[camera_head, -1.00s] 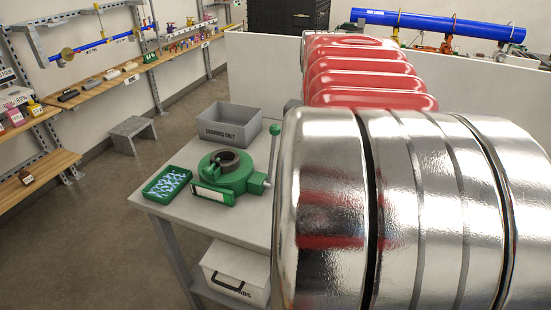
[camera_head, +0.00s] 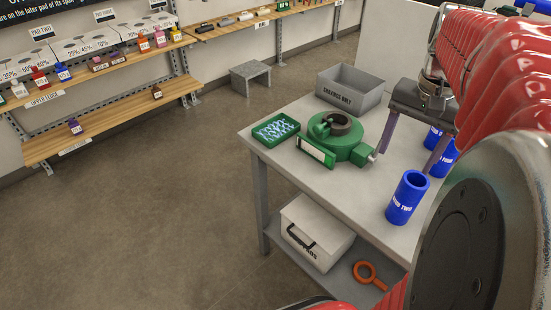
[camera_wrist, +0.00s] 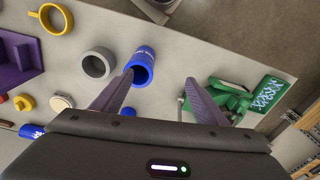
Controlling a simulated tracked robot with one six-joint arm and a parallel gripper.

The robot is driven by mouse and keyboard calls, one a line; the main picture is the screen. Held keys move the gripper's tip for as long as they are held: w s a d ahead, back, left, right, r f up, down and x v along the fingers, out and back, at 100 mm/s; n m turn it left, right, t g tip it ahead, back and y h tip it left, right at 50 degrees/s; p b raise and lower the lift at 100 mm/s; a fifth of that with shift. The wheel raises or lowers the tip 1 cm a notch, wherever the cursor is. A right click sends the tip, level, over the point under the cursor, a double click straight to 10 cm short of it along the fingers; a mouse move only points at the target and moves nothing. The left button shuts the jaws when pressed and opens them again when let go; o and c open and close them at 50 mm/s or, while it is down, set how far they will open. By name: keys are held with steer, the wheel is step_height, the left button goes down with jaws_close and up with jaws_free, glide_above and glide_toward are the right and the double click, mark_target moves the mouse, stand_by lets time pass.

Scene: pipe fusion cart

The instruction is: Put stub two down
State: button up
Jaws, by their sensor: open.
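Stub two (camera_head: 407,197), a blue hollow cylinder with white lettering, stands upright on the grey table near its front edge. A blue stub that looks like the same one shows in the wrist view (camera_wrist: 142,65), its open end towards me, by the left fingertip. My gripper (camera_head: 405,161) is open, with two purple fingers spread and nothing between them. It is above the table, behind stub two and apart from it in the head view. The wrist view shows both fingers (camera_wrist: 160,82) too. My arm hides the right part of the table.
Other blue stubs (camera_head: 445,160) stand behind my gripper's fingers. A green clamp (camera_head: 345,140), a green tray (camera_head: 276,130) and a grey swarf bin (camera_head: 350,90) are to the left. A grey ring (camera_wrist: 97,64), yellow mug (camera_wrist: 55,18) and purple holder (camera_wrist: 18,60) show in the wrist view.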

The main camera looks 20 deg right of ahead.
steer(key=a+f+n+t, duration=0.2)
steer(key=a+n, duration=0.3)
steer(key=a, duration=0.8)
steer(key=a+f+n+t, duration=0.3)
steer(key=a+n, duration=0.3)
steer(key=a, duration=0.7)
steer(key=shift+a+n+y, duration=0.3)
steer(key=shift+a, duration=0.05)
steer(key=shift+c, duration=0.7)
